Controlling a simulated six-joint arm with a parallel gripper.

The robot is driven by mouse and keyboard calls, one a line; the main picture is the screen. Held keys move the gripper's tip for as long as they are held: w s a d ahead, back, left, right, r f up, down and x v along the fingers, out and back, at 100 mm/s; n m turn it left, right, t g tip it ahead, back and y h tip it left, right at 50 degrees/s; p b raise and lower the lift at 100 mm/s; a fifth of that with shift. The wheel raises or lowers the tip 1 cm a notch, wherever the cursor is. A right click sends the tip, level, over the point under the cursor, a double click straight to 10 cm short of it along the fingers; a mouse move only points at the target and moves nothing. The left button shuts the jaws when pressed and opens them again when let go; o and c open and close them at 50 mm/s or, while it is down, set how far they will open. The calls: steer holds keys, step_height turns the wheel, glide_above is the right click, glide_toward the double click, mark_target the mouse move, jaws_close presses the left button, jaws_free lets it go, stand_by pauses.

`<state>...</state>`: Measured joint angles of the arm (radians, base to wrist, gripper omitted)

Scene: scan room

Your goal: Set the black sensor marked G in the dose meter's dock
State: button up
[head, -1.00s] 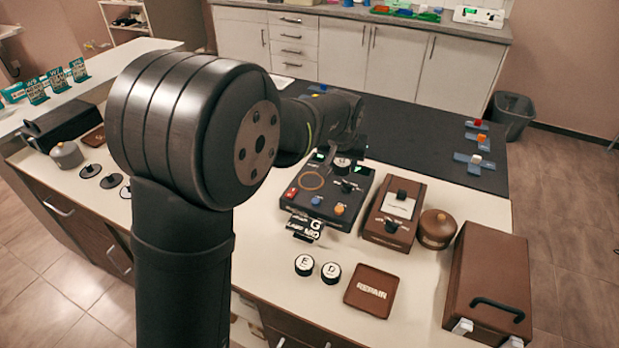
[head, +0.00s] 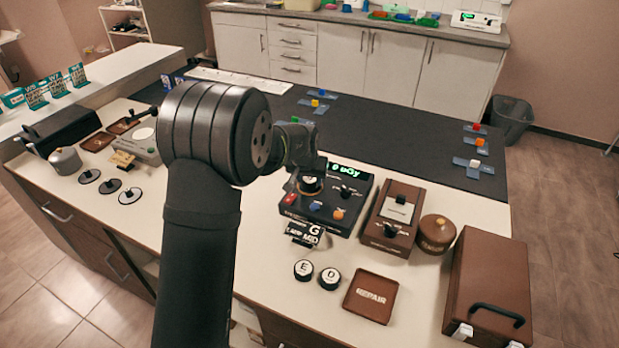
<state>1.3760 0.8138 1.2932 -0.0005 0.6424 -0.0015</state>
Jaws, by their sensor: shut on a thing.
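The dose meter (head: 330,210) is a black box with a lit green display, a knob, and red, blue and orange buttons. Its dock, a ring at the upper left of its top, is now mostly hidden. My gripper (head: 309,174) is over that dock, shut on a black round sensor (head: 310,186). The sensor's pale top partly shows; its letter is not legible. It is at the dock's place, but I cannot tell whether it touches or is seated. A card reading G and LAMP MID (head: 304,234) stands at the meter's front.
Round sensors E (head: 303,270) and D (head: 330,278) lie in front, beside a brown REPAIR tray (head: 370,296). A brown meter (head: 394,217), a brown pot (head: 436,233) and a brown case (head: 490,285) stand right. Several dark discs (head: 110,186) lie left.

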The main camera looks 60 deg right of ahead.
steer(key=shift+f, duration=0.15)
steer(key=o, duration=1)
steer(key=shift+o, duration=0.2)
steer(key=v, duration=1.2)
steer(key=shift+r, duration=0.2)
steer(key=shift+f, duration=0.1)
